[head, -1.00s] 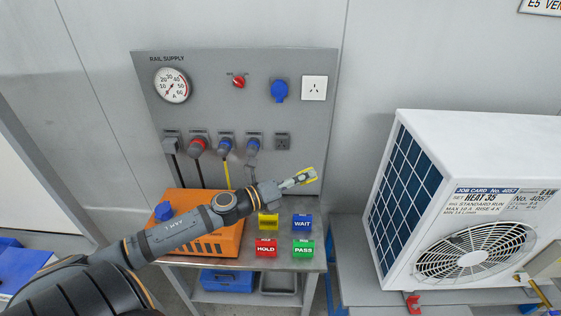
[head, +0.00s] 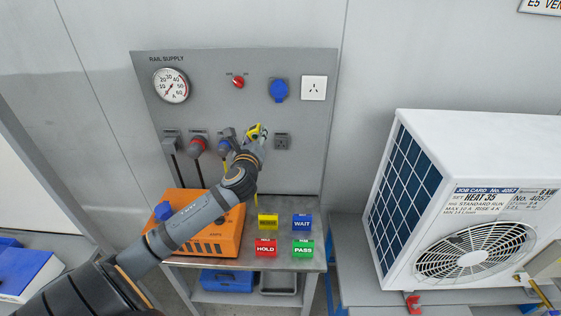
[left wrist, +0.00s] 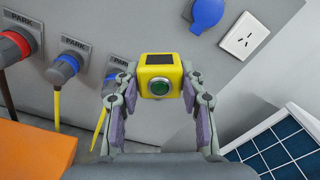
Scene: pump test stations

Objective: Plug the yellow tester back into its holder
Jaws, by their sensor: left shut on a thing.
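The yellow tester (head: 254,131) is in my left gripper (head: 256,139), in front of the grey panel at the row of parked plugs. In the left wrist view the tester (left wrist: 160,60) shows a dark window on top and a green round button facing the camera. The fingers of the left gripper (left wrist: 158,92) are shut on its two sides. A small grey socket (head: 282,141) is on the panel just right of the tester. I cannot tell which fitting is the tester's holder, or whether the tester touches the panel. My right gripper is not in view.
A red plug (head: 197,146) and a blue plug (head: 224,147) are parked left of the gripper. A blue socket cover (head: 279,91) and a white outlet (head: 314,88) are above right. An orange box (head: 190,246) and colored cards stand on the bench below. A white fan unit (head: 470,140) stands right.

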